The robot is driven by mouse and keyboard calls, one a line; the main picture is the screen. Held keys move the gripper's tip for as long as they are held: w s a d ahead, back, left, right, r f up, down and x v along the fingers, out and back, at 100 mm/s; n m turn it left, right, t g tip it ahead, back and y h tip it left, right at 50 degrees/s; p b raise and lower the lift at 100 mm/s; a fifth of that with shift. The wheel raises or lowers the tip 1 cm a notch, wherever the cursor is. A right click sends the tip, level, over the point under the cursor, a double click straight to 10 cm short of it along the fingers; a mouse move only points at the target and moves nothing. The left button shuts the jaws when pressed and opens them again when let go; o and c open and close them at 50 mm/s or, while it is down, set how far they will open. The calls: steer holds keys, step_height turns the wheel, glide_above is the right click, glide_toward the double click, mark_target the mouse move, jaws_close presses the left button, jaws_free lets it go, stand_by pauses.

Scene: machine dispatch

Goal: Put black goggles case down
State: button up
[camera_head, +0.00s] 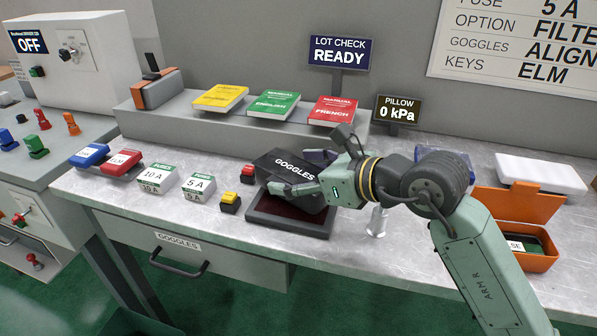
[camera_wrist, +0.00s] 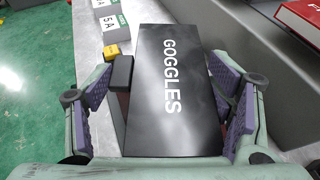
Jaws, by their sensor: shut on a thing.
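The black goggles case (camera_head: 290,171), with white GOGGLES lettering, is tilted above a dark tray with a dark red inside (camera_head: 290,225) on the bench. In the wrist view the case (camera_wrist: 172,115) fills the middle between the purple finger pads. My gripper (camera_head: 312,176) is shut on the case from the right side. In the wrist view the gripper (camera_wrist: 170,100) has a finger on each side of it. Whether the case touches the tray is hard to tell.
Yellow and red buttons (camera_head: 230,202) stand just left of the tray. 5 A (camera_head: 197,187) and 10 A (camera_head: 157,180) fuse boxes sit farther left. Manuals (camera_head: 273,105) lie on the shelf behind. An open orange box (camera_head: 520,262) is at right. A GOGGLES drawer (camera_head: 180,250) is below.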

steer(key=shift+f, duration=0.6)
steer(key=shift+f+b, duration=0.25)
steer(key=shift+b, duration=0.05)
steer(key=o, duration=1.3)
steer(key=shift+r, duration=0.1)
steer(key=shift+r+p, duration=0.2)
steer(key=shift+p, duration=0.1)
steer(key=b+v, duration=0.4)
steer(key=v, duration=0.8)
steer(key=shift+s, duration=0.15)
steer(key=shift+f, duration=0.1)
steer(key=shift+c, duration=0.2)
